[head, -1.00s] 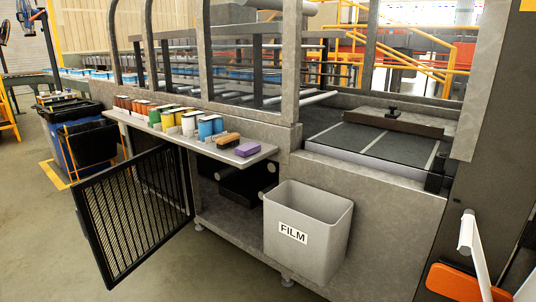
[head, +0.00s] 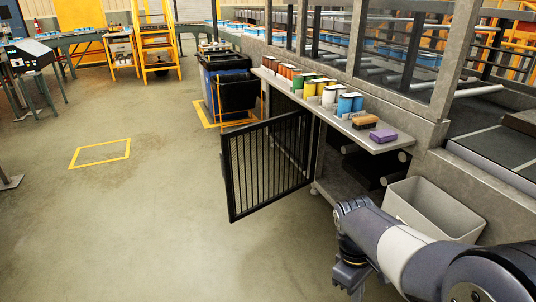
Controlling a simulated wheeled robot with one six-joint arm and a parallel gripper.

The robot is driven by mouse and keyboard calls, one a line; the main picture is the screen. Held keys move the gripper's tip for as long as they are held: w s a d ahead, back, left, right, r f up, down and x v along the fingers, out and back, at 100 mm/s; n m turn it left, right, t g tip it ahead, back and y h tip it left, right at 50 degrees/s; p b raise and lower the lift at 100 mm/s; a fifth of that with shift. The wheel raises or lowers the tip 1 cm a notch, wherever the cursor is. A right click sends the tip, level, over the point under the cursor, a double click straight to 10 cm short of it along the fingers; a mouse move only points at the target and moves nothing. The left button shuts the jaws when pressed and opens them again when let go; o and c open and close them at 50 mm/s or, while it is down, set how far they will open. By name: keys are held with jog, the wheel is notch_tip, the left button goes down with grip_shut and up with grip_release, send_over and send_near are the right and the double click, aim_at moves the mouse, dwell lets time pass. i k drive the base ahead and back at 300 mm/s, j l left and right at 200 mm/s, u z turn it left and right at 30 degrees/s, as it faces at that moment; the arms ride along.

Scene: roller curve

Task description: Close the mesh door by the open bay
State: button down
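The black mesh door (head: 268,165) stands swung out from the front of the machine, below the shelf. Its free edge points toward the open floor, and its hinge side is at the machine. The open bay (head: 350,185) beside it is dark, with rollers or bins inside that I cannot make out well. My gripper (head: 350,278) is at the lower middle of the head view, in front of the bay and to the right of the door, apart from it. Its fingers are small and dark, and I cannot tell whether they are open.
A shelf (head: 392,139) with colored containers, a brush and a purple block juts out above the bay. A grey bin (head: 415,218) hangs right of the bay, partly behind my arm. Dark waste bins (head: 212,100) stand behind the door. The floor (head: 150,220) at left is clear.

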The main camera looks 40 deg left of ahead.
aim_at(226, 161)
jog(key=u, duration=1.7)
jog(key=i+j+u, duration=0.3)
jog(key=i, duration=0.35)
jog(key=i+l+u, duration=0.1)
jog(key=i+u, duration=0.15)
jog(key=i, duration=2.05)
jog(key=i+z, duration=0.2)
jog(key=z, duration=0.25)
jog(key=i+j+z, duration=0.1)
jog(key=z, duration=0.4)
jog(key=i+j+z, duration=0.2)
jog(key=z, duration=1.25)
